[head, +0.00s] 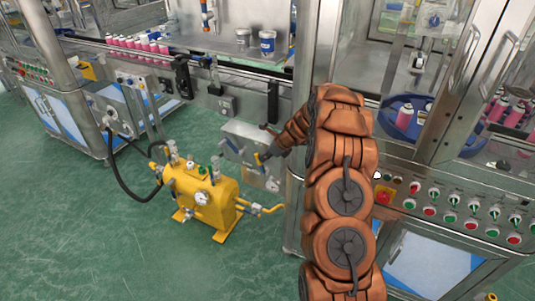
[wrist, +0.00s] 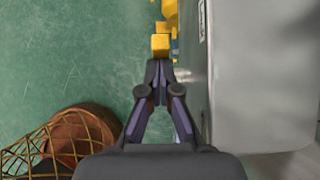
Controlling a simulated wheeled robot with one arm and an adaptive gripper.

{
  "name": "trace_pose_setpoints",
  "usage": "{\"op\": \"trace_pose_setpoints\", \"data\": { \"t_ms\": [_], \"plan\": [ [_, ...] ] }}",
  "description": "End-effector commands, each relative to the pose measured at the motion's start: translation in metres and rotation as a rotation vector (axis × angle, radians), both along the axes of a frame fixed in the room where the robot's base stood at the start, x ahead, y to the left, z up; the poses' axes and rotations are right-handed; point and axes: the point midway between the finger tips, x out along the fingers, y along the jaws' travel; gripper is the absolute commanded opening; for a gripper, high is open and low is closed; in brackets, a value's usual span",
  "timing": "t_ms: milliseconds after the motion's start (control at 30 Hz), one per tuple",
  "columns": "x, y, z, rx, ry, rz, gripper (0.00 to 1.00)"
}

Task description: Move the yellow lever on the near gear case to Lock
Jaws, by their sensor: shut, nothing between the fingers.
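The near gear case is a grey metal box (head: 240,136) on the side of the machine, left of my arm. In the wrist view its grey body (wrist: 262,75) fills the right side. The yellow lever (head: 258,158) shows at the front of the case; in the wrist view its yellow end (wrist: 160,44) lies just beyond my fingertips. My gripper (head: 268,154) is shut and empty, its tips (wrist: 159,72) right at the lever's end. I cannot tell whether they touch. The Lock marking is not readable.
A yellow tank (head: 202,196) with a gauge and pipes stands on the green floor, left and below my gripper. A black hose (head: 125,180) runs to the machine. A button panel (head: 450,208) is at right. Open floor (head: 70,230) lies at left.

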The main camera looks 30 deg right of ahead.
Motion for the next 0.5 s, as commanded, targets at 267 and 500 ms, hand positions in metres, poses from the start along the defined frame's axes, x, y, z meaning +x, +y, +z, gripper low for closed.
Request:
{"op": "trace_pose_setpoints", "data": {
  "t_ms": [267, 500],
  "plan": [
    [0.010, 0.008, 0.001, 0.001, 0.000, -0.001, 0.00],
    [0.015, 0.011, -0.001, 0.002, 0.000, -0.002, 0.00]
  ]
}}
